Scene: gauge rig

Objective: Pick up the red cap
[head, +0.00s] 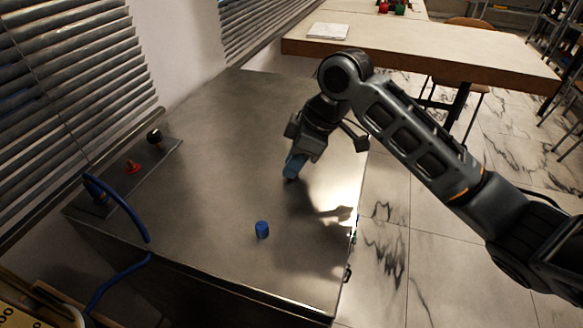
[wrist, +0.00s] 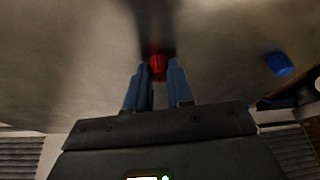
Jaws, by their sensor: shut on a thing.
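The red cap (wrist: 157,66) shows in the wrist view, between the tips of my blue fingers. My gripper (wrist: 158,78) is shut on it. In the head view my gripper (head: 291,176) points down at the middle right of the metal table (head: 215,130), and the red cap is hidden there by the fingers. I cannot tell whether the cap touches the tabletop.
A blue cap (head: 262,230) stands on the table nearer the front; it also shows in the wrist view (wrist: 279,64). At the left are a plate with a red-orange part (head: 132,167), a black knob (head: 154,136) and a blue hose (head: 122,210). The table middle is clear.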

